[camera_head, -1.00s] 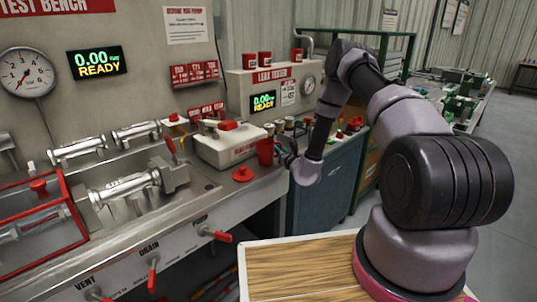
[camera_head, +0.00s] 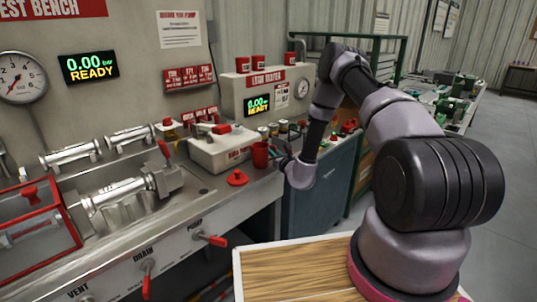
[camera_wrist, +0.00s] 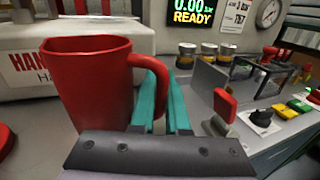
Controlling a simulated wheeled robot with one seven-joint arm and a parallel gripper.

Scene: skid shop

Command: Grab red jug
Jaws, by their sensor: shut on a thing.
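The red jug (camera_head: 260,155) stands upright on the metal bench top, in front of a white box with a red handle. It also shows large in the wrist view (camera_wrist: 92,85), with its handle to the right. My gripper (camera_head: 281,158) is at the jug's right side. In the wrist view its teal fingers (camera_wrist: 163,103) are shut on the jug's handle. The dark wrist edge hides the jug's base there, so I cannot tell whether it touches the bench.
The white box (camera_head: 222,153) stands close behind and left of the jug. A red knobbed lid (camera_head: 237,178) lies on the bench in front. Several small jars and a control panel with buttons (camera_wrist: 285,112) stand to the right. A leak tester (camera_head: 262,88) is behind.

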